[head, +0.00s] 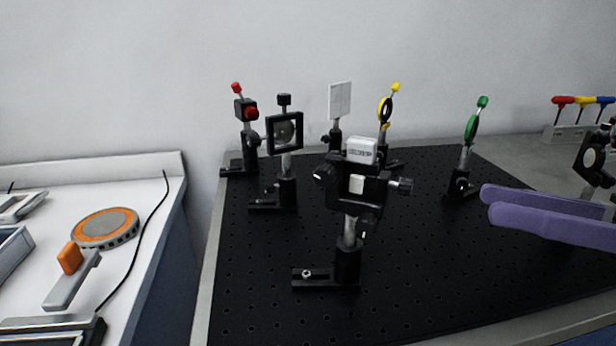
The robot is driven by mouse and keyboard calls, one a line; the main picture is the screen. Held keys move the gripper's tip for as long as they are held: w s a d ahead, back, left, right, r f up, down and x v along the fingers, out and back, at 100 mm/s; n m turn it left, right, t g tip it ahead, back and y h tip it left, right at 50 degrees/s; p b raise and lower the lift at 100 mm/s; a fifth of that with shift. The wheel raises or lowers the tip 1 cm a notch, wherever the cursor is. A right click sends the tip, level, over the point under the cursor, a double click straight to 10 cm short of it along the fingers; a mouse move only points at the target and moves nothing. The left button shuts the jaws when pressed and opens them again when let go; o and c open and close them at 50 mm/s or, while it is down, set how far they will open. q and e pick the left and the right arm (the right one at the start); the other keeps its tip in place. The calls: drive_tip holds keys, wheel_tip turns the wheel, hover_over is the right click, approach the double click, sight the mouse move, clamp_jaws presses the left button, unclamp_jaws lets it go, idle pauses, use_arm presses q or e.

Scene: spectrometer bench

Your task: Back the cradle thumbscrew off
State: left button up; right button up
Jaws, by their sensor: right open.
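The black cradle mount (340,195) stands on a post on the black breadboard, near the middle of the head view. A white block with dark lettering (361,151) sits in its top. A ridged knob, which looks like the cradle thumbscrew (402,186), sticks out of its right side. Another knob (322,173) shows on its left side. My right gripper (487,203), with long purple fingers, reaches in from the right. It is open and empty, and in the picture its tips are to the right of the thumbscrew, apart from it. My left gripper is out of view.
A lens mount (284,133), a red-knobbed mount (246,110), a white card (340,101), and yellow (385,111) and green (472,129) ringed mounts stand behind the cradle. A driver rack (567,133) is at the far right. The breadboard's front right is clear.

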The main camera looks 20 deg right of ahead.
sight(403, 187)
drive_tip(key=x, duration=0.7)
drive_tip(key=shift+b, duration=0.35)
drive_tip(key=shift+a, duration=0.1)
drive_tip(key=shift+c, duration=0.2)
clamp_jaws()
